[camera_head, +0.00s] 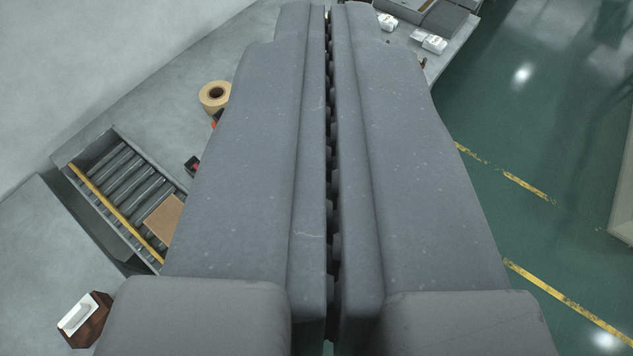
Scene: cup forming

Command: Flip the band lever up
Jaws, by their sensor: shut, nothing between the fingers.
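My gripper (329,12) fills the middle of the view, its two long grey fingers pointing away. The fingers lie side by side with only a narrow dark seam between them and hold nothing. No band lever can be made out for certain. A small black and red part (193,165) shows left of the fingers, beside the roller band (130,178); I cannot tell whether it is the lever. The fingers hide much of the worktable.
A cardboard piece (165,218) lies on the rollers. A tape roll (214,96) sits on the grey table (150,100). A brown block with a white top (85,318) is at lower left. White packets (430,42) lie at the far right. Green floor (540,130) is open on the right.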

